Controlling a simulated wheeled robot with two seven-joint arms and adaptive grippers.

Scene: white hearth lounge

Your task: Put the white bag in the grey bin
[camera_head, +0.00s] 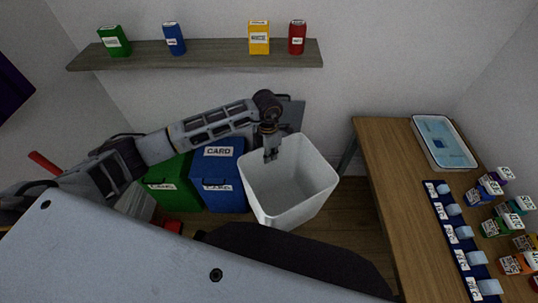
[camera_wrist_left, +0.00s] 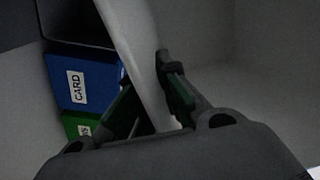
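My left gripper (camera_head: 270,157) points down at the container's back-left rim. In the left wrist view the gripper (camera_wrist_left: 147,80) has its fingers apart, on either side of the container's pale wall (camera_wrist_left: 131,40). I cannot tell whether either finger touches it. My right gripper is not in view.
A blue bin (camera_head: 218,170) labelled CARD and a green bin (camera_head: 172,186) stand left of the container. A wooden table (camera_head: 388,170) with a tray (camera_head: 443,142) and several small boxes is at right. A wall shelf (camera_head: 215,55) holds several small containers.

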